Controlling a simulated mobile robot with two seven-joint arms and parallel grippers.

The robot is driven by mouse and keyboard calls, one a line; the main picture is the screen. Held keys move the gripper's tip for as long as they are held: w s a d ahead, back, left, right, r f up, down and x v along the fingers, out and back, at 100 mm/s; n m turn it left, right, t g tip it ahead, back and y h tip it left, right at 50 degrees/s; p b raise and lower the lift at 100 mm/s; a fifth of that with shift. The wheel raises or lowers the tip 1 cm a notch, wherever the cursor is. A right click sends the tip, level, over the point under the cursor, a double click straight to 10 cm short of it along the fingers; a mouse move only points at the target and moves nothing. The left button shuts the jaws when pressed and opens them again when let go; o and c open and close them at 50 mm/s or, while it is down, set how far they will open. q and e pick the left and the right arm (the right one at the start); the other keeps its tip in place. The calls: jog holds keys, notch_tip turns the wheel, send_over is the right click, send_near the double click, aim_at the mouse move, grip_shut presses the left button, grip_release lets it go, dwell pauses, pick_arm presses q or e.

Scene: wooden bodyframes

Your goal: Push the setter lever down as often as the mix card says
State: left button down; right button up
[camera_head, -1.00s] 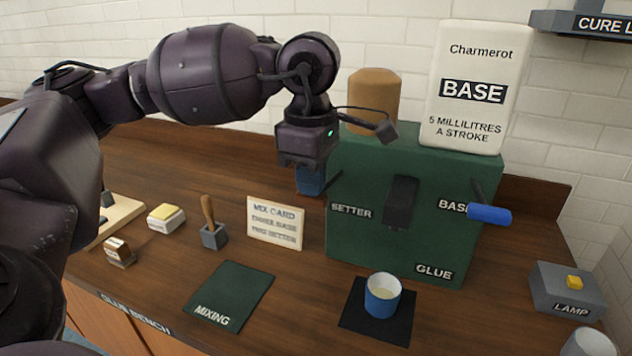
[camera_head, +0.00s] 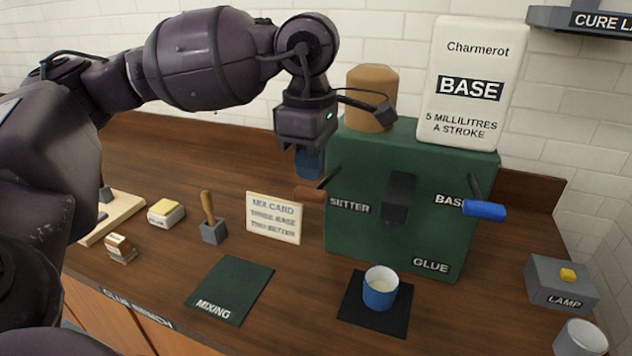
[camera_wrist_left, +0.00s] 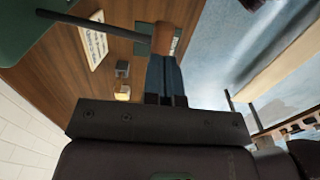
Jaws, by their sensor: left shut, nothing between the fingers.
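The setter lever is a dark rod with a brown handle (camera_head: 310,194) on the left side of the green glue machine (camera_head: 352,235), its handle end low. My left gripper (camera_head: 309,164) is shut and empty, its blue fingers pointing down just above the handle. In the left wrist view the handle (camera_wrist_left: 163,38) appears right at the fingertips (camera_wrist_left: 164,62); I cannot tell whether they touch. The mix card (camera_head: 274,218) stands on the bench; its blurred lines appear to read three base, two setter. My right gripper is not in view.
The blue-handled base lever (camera_head: 484,210) is on the machine's right. A blue cup with pale contents (camera_head: 380,290) stands on a black pad below the spout. A green mixing mat (camera_head: 230,290), brush block (camera_head: 212,230) and lamp box (camera_head: 560,285) are on the bench.

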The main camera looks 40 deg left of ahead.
jog(key=shift+w+r, duration=0.1)
jog(key=shift+w, duration=0.15)
pick_arm(q)
jog(key=shift+r+p, duration=0.45)
jog(key=shift+r, duration=0.35)
jog(key=shift+r+p, duration=0.9)
jog(key=shift+r, duration=0.85)
pick_arm(e)
notch_tip(320, 180, up, 3)
jog(key=shift+s+f, duration=0.1)
jog(key=shift+w+r, duration=0.2)
jog(key=shift+w, duration=0.05)
